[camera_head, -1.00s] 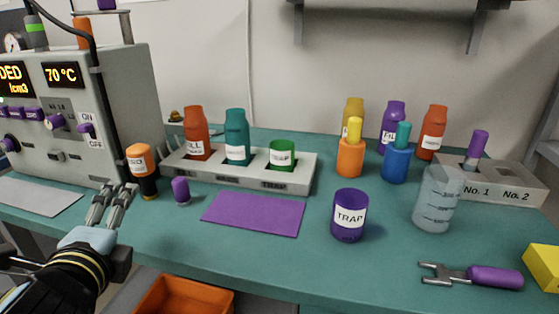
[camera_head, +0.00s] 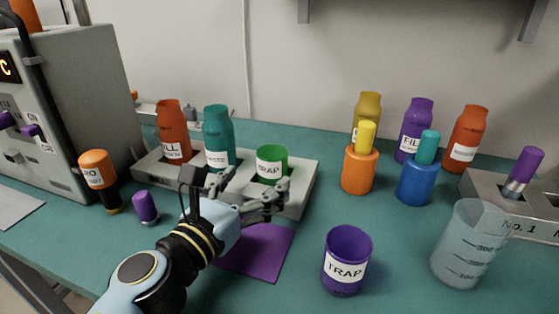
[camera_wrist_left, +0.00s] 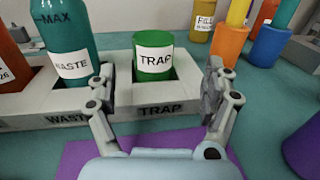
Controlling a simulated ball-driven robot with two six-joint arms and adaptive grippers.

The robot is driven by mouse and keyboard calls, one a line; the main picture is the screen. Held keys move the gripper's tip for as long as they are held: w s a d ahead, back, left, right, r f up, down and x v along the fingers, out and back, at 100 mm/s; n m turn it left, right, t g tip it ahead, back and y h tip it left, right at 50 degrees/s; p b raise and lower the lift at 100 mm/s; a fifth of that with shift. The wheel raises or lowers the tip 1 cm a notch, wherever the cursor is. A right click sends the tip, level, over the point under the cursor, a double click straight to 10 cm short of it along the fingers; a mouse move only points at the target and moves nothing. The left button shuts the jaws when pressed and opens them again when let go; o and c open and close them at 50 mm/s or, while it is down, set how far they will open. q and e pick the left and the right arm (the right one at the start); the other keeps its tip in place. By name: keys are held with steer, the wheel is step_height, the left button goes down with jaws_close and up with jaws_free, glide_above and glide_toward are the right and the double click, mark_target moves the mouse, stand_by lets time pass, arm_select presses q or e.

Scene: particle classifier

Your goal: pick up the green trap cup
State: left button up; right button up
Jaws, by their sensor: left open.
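The green trap cup (camera_head: 271,164) stands upright in the right slot of the grey rack (camera_head: 303,186), with a white TRAP label. It also shows in the left wrist view (camera_wrist_left: 154,68), ahead of and between the open fingers. My left gripper (camera_head: 272,194) is open and empty, just in front of the cup in the head view. In the left wrist view the left gripper (camera_wrist_left: 161,88) has one finger on each side of the cup's slot, apart from the cup. The cup's lower part is hidden in the slot. My right gripper is not seen.
A teal WASTE bottle (camera_head: 218,138) and a red-orange bottle (camera_head: 172,131) stand left of the cup in the rack. A purple mat (camera_head: 258,252) lies in front. A purple TRAP cup (camera_head: 346,260) stands at front right. Orange (camera_head: 360,170) and blue (camera_head: 416,182) containers stand further right.

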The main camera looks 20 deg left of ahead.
mark_target(268, 167)
arm_select(q)
steer(key=w, duration=0.3)
steer(key=shift+w+d+r, duration=0.1)
steer(key=shift+w+d, duration=0.15)
steer(key=shift+d, duration=0.05)
steer(key=shift+w, duration=0.3)
steer(key=w, duration=0.5)
steer(key=shift+d+f, duration=0.1)
steer(key=shift+f, duration=0.15)
steer(key=shift+s, duration=0.1)
steer(key=c, duration=1.3)
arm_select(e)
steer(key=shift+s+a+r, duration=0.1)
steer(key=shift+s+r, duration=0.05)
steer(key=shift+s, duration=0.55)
